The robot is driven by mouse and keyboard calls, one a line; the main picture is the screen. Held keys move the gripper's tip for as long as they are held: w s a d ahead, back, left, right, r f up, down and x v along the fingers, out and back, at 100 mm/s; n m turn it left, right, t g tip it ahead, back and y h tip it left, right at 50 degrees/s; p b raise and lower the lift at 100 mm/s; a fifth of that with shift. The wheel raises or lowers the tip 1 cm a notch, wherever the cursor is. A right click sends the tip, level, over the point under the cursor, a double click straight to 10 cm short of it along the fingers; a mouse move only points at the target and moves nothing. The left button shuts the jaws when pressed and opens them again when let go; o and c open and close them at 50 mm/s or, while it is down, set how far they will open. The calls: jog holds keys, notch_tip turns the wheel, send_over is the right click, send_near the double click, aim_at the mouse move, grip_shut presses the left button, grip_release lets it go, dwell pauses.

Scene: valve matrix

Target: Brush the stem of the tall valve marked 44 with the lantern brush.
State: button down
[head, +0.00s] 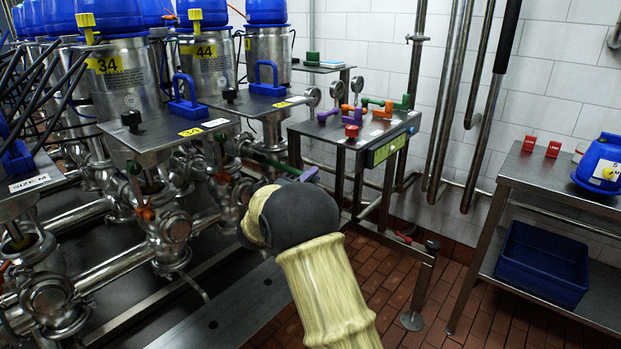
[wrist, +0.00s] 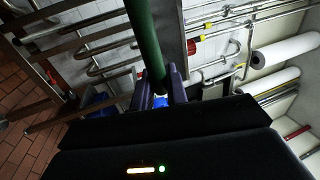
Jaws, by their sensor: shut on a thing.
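The tall valve marked 44 (head: 212,62) stands at the upper left in the head view. It is a steel cylinder with a blue cap and a yellow 44 label. I cannot make out its stem, behind the plates and pipes below. My gripper is mostly hidden behind my dark wrist in the head view; a purple finger (head: 309,174) shows at its right. In the wrist view my gripper (wrist: 166,88) is shut on a green handle (wrist: 143,42), which I take for the lantern brush. Its brush end is not clear. The handle also shows in the head view (head: 279,164), apart from valve 44.
Valve 34 (head: 118,75) stands left of valve 44. A steel stand (head: 345,131) holding coloured tools is beyond my wrist. A shelf (head: 560,190) with a blue bin (head: 541,262) is at right. Pipes crowd the left; tiled floor (head: 400,290) lies open between.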

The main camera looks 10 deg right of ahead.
aim_at(269, 163)
jog(key=shift+w, duration=0.1)
jog(key=shift+w+a+r+p, duration=0.1)
jog(key=shift+w+a+p, duration=0.95)
jog(key=shift+w+p, duration=0.25)
jog(key=shift+w+a+p, duration=1)
jog(key=shift+w+p, duration=0.1)
jog(key=shift+w, duration=0.3)
jog(key=shift+w+a, duration=0.45)
jog(key=shift+w, duration=0.2)
jog(key=shift+w+a+p, duration=0.1)
jog(key=shift+w+a, duration=0.65)
jog(key=shift+w, duration=0.25)
jog(key=shift+w+a+p, duration=0.15)
jog(key=shift+w+a, duration=0.55)
jog(key=shift+w, duration=0.3)
jog(key=shift+w+a+p, duration=0.1)
jog(key=shift+w+a, duration=0.65)
jog(key=shift+w, duration=0.25)
jog(key=shift+s, duration=0.1)
jog(key=shift+s+b, duration=0.1)
jog(key=shift+b, duration=0.25)
jog(key=shift+s+d+r+b, duration=0.15)
jog(key=shift+s+d+b, duration=0.25)
jog(key=shift+s+b, duration=0.15)
